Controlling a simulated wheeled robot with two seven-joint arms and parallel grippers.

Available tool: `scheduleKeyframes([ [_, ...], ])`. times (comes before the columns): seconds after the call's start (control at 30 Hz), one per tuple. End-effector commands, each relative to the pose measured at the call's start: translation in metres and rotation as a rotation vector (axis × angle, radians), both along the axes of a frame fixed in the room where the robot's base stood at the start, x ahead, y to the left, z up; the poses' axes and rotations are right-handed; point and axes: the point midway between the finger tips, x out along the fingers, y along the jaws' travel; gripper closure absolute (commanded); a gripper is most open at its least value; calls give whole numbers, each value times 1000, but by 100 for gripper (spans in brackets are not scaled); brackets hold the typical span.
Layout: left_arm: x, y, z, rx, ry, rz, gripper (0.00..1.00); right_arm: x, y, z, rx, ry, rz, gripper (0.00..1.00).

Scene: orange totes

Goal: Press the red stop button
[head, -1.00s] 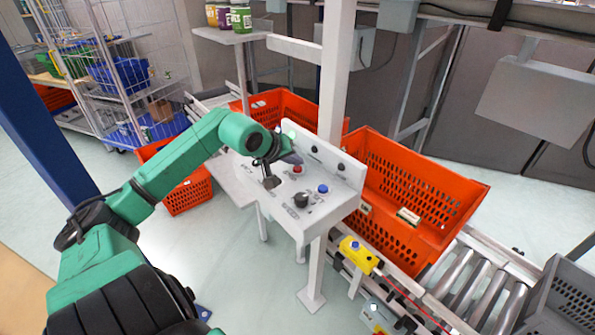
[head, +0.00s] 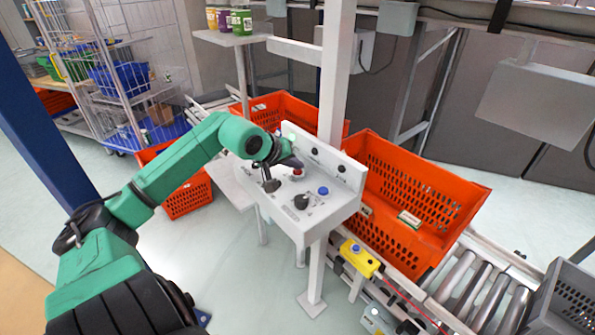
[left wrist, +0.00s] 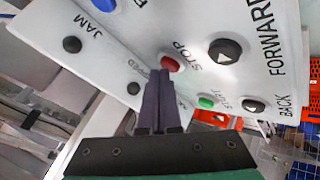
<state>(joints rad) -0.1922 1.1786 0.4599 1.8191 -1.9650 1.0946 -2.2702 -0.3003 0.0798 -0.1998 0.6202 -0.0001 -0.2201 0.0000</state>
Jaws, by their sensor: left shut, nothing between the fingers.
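The red stop button (head: 297,174) sits on the sloping white control panel (head: 322,210) in the head view. In the left wrist view the red button (left wrist: 171,63) is beside the word STOP, just beyond the fingertips. My left gripper (head: 298,163) is over the panel, its tips right by the red button. In the left wrist view its dark fingers (left wrist: 163,74) are together with nothing between them, and the tips overlap the button's near edge. I cannot tell whether they touch it. My right gripper is not in view.
The panel also carries a blue button (head: 323,191), a black knob (head: 301,201) and a black lever (head: 270,182). A green button (left wrist: 206,102) and a black FORWARD button (left wrist: 225,49) are near the fingers. A white post (head: 336,75) and orange tote (head: 448,215) stand close by.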

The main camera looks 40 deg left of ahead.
Motion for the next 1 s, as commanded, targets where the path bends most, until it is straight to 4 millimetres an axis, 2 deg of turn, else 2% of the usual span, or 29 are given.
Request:
scheduleKeyframes([
  [0.77,0,0,-5,0,3,0,100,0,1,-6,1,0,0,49],
  [1.0,0,0,6,2,1,0,100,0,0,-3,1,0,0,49],
])
